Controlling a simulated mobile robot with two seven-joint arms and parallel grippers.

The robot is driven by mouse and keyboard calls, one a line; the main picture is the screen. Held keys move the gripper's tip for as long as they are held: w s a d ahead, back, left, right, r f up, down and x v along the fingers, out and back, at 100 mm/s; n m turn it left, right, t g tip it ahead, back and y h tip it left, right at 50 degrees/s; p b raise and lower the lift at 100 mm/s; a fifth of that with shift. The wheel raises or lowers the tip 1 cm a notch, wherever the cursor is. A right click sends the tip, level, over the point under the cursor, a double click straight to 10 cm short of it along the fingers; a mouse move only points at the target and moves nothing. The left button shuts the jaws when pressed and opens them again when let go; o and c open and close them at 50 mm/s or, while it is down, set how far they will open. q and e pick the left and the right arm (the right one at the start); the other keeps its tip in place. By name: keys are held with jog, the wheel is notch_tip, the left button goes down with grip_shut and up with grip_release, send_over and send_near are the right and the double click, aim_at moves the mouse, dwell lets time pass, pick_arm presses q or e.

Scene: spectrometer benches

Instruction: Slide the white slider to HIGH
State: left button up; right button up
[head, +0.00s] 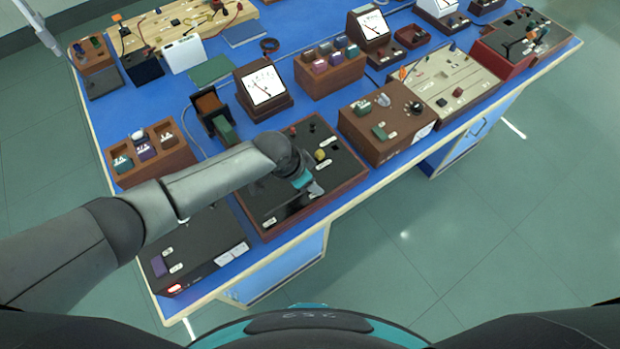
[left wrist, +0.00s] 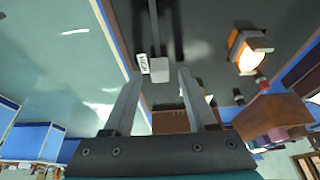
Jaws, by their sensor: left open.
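The white slider (left wrist: 160,69) shows in the left wrist view as a pale block at the near end of a dark slot (left wrist: 157,30). A small white label (left wrist: 143,64) sits beside it; its lettering is too blurred to read surely. My left gripper (left wrist: 160,73) is open, with one finger on each side of the slider and gaps visible. In the head view my left gripper (head: 314,188) is over the dark panel in a wooden frame (head: 345,187), and I cannot pick out the slider there. My right gripper is not in view.
On the panel, a yellow knob (head: 320,155) stands just beyond my gripper. A black box with a red light (head: 193,255) is at the left, and a wooden box with a dial (head: 390,120) at the right. A meter (head: 264,90) stands behind. The bench's front edge is close.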

pick_arm(q)
jog(key=p+v, duration=0.3)
jog(key=v, duration=1.2)
jog(key=shift+s+r, duration=0.1)
dwell(0.4)
